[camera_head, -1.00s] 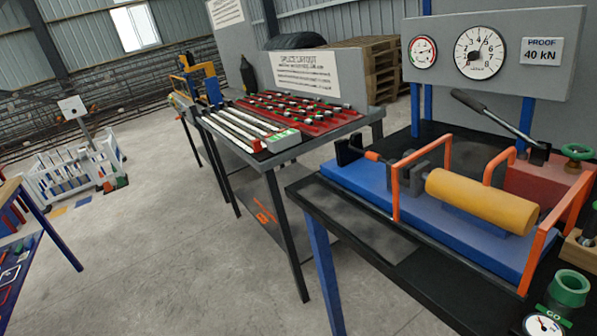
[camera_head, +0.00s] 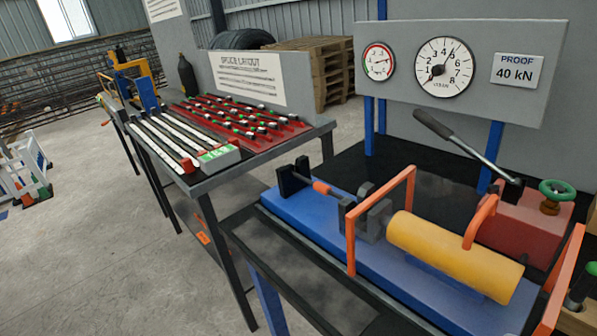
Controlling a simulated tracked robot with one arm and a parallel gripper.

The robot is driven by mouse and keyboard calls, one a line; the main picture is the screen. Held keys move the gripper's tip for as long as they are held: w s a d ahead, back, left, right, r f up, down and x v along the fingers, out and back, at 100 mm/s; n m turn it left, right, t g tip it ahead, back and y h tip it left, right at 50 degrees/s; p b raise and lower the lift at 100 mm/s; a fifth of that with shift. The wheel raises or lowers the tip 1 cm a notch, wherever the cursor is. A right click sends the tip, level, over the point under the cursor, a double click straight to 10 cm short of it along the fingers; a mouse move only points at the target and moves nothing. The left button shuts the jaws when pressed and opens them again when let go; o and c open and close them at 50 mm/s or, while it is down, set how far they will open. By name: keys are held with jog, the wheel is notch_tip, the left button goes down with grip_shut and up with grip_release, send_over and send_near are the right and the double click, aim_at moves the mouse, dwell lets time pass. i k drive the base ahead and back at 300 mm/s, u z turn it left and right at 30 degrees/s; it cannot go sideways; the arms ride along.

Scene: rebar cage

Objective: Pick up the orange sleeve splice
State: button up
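A short orange cylinder (camera_head: 322,187) lies level in the blue proof rig (camera_head: 290,210), between a black upright bracket (camera_head: 294,174) and grey jaw blocks (camera_head: 372,218). It may be the orange sleeve splice, but it is too small to be sure. A dark rod seems to run on from it toward the jaws. On the layout table (camera_head: 263,160) behind, several small dark pieces with green, red and white ends lie in rows on a red rack (camera_head: 225,112); I see no clear orange sleeve there. My gripper is not in view.
A yellow cylinder (camera_head: 450,255) and orange guard hoops (camera_head: 352,235) stand on the rig. A long pump lever (camera_head: 455,135) slants above it. A gauge panel (camera_head: 410,100) rises behind. Open concrete floor (camera_head: 90,240) lies to the left. Pallets (camera_head: 325,70) stand at the back.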

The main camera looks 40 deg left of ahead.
aim_at(326, 190)
jog(key=u, duration=0.65)
jog(key=i, duration=1.15)
jog(key=u, duration=0.55)
